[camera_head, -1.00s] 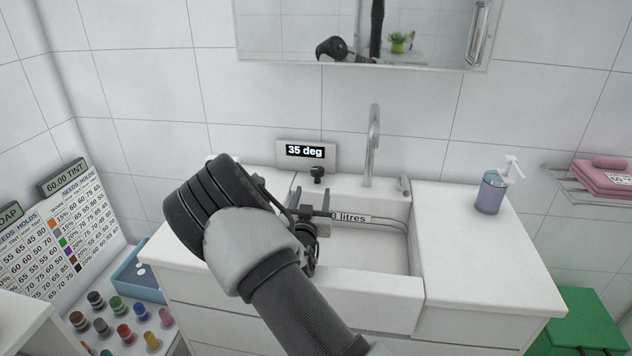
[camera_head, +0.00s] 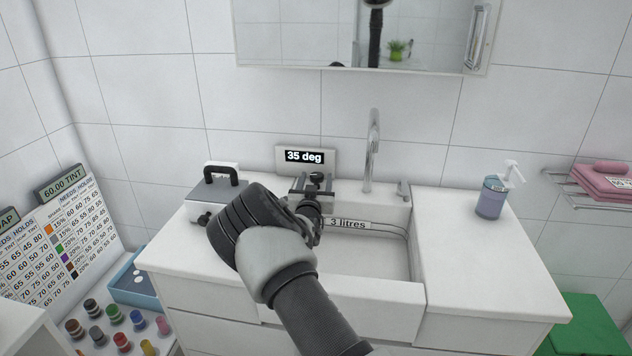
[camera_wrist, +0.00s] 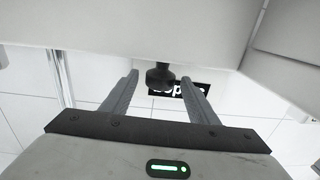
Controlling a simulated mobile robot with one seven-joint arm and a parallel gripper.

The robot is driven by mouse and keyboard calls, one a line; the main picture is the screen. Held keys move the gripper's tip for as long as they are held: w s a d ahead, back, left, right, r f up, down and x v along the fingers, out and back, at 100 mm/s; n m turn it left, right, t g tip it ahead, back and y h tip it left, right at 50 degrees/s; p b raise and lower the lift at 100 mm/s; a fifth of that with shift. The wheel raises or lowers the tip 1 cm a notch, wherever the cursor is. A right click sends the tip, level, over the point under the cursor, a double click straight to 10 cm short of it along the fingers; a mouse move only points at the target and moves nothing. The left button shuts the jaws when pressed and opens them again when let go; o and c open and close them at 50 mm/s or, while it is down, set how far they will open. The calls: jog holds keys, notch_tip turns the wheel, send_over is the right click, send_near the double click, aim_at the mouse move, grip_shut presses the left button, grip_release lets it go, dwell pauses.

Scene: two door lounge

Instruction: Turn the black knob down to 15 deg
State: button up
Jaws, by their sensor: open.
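The black knob (camera_head: 316,177) stands at the back of the sink, just in front of a small display (camera_head: 304,156) that reads 35 deg. In the wrist view the knob (camera_wrist: 160,75) shows between and just beyond the two fingertips, with the dark display (camera_wrist: 180,89) upside down behind it. My gripper (camera_head: 313,187) is open at the knob, one finger to each side of it. In the wrist view my gripper (camera_wrist: 160,82) has nothing clamped between its fingers. I cannot tell whether a finger touches the knob.
A tall faucet (camera_head: 372,150) stands right of the knob. The basin (camera_head: 365,255) carries a 3 litres label. A grey box with a black handle (camera_head: 221,174) sits left on the counter. A soap bottle (camera_head: 491,197) stands right. A mirror cabinet (camera_head: 420,35) hangs above.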

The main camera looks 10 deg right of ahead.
jog(key=c, duration=1)
jog(key=shift+c, duration=0.2)
jog(key=shift+d+n+y, duration=0.15)
jog(key=shift+n+y, duration=0.15)
jog(key=shift+y, duration=0.1)
jog(key=n+y, duration=0.1)
jog(key=y, duration=0.1)
jog(key=d+n+y+b, duration=0.1)
jog(key=n+y, duration=0.1)
jog(key=y, duration=0.1)
jog(key=shift+f+t, duration=0.1)
jog(key=shift+t, duration=0.2)
jog(key=n+g+y, duration=0.1)
jog(key=n+y, duration=0.1)
jog(key=y, duration=0.1)
jog(key=n+g+y+b, duration=0.1)
jog(key=n+y, duration=0.1)
jog(key=n+g+y+b, duration=0.1)
jog(key=n+y, duration=0.1)
jog(key=y, duration=0.1)
jog(key=shift+w+d+y, duration=0.1)
jog(key=shift+d+y, duration=0.2)
jog(key=shift+d, duration=0.05)
jog(key=shift+n+g+y+b, duration=0.4)
jog(key=shift+n+y+b, duration=0.1)
jog(key=shift+y, duration=0.1)
jog(key=shift+w+y, duration=0.1)
jog(key=shift+y, duration=0.2)
jog(key=o, duration=1)
